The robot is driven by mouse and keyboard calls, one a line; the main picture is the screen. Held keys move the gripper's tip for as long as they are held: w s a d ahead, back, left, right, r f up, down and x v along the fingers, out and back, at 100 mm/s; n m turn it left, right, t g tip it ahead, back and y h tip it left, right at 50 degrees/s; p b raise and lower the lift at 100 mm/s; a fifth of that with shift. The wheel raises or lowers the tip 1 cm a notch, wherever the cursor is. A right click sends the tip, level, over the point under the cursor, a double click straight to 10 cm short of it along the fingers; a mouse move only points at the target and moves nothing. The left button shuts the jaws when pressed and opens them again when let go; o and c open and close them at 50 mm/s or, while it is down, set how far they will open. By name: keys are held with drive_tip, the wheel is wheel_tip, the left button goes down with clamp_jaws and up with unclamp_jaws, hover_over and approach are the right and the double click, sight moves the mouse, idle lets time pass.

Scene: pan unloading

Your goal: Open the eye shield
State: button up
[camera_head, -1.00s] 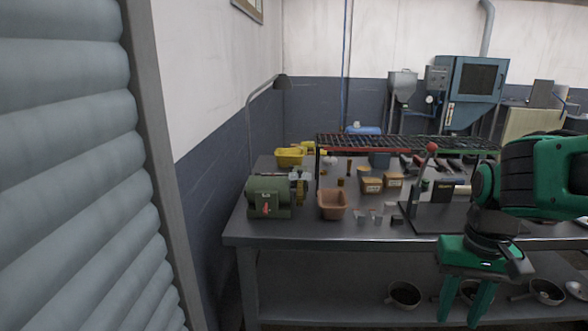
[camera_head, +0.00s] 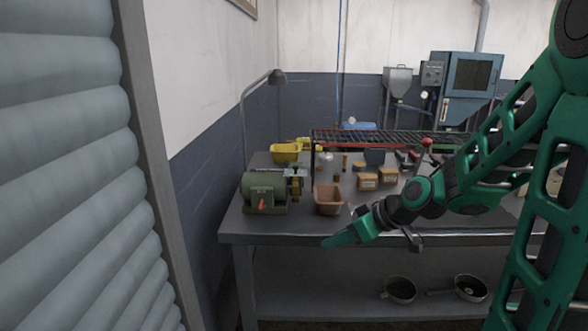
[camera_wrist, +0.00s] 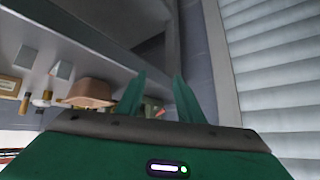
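A green bench grinder (camera_head: 264,192) stands at the left end of the workbench, with a red lever on its front. A clear, plate-like piece (camera_head: 296,173) sits over its right wheel and looks like the eye shield; its exact position is too small to tell. My gripper (camera_head: 326,243) is in front of the bench's front edge, right of and in front of the grinder, pointing left. In the wrist view my gripper (camera_wrist: 158,92) has its two green fingers apart with nothing between them. The grinder is mostly hidden there behind the fingers.
A brown bin (camera_head: 328,200) stands just right of the grinder. Pans (camera_head: 400,289) lie on the lower shelf. A grey shutter (camera_head: 70,170) fills the left. Small boxes (camera_head: 367,181) stand farther right.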

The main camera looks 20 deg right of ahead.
drive_tip(key=w+a+r+n+t+y, duration=0.1)
drive_tip(key=w+a+r+t+y, duration=0.1)
drive_tip(key=w+a+r+t, duration=0.3)
drive_tip(key=m+t+y, duration=0.1)
drive_tip(key=t, duration=0.3)
approach(296, 168)
drive_tip(key=x, duration=1.1)
drive_tip(key=shift+w+d+r, duration=0.15)
drive_tip(key=shift+d, duration=0.1)
drive_tip(key=shift+c, duration=0.7)
clamp_jaws()
